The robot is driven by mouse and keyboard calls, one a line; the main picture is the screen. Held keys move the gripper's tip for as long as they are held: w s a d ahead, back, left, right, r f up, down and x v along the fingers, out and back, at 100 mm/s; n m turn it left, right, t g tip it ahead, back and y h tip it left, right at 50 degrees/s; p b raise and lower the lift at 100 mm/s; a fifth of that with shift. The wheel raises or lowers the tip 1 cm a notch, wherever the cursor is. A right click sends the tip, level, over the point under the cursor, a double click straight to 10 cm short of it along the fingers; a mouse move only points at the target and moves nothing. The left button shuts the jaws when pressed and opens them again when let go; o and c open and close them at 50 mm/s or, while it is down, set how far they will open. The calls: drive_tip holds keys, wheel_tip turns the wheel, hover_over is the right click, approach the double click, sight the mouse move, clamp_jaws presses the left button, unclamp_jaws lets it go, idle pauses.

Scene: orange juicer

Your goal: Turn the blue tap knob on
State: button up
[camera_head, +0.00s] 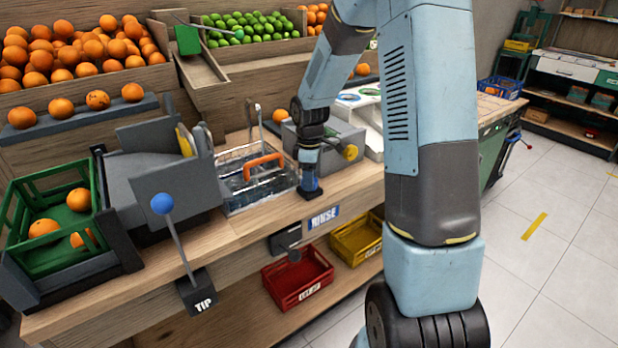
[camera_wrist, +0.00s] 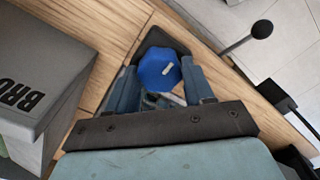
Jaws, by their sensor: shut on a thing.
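The blue tap knob (camera_wrist: 158,68) shows in the wrist view between my two fingers, above a dark base on the wooden counter. My gripper (camera_wrist: 161,74) is shut on it, with one finger on each side. In the head view my gripper (camera_head: 309,172) points down at the counter's front edge, just above the RINSE label (camera_head: 323,217). There the knob is hard to tell apart from my fingers.
A black-ball lever (camera_wrist: 262,29) sticks out from the counter front. Red (camera_head: 298,280) and yellow (camera_head: 357,238) crates sit below.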

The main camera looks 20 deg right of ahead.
drive_tip(key=o, duration=1)
drive_tip(key=shift+r, duration=6.85)
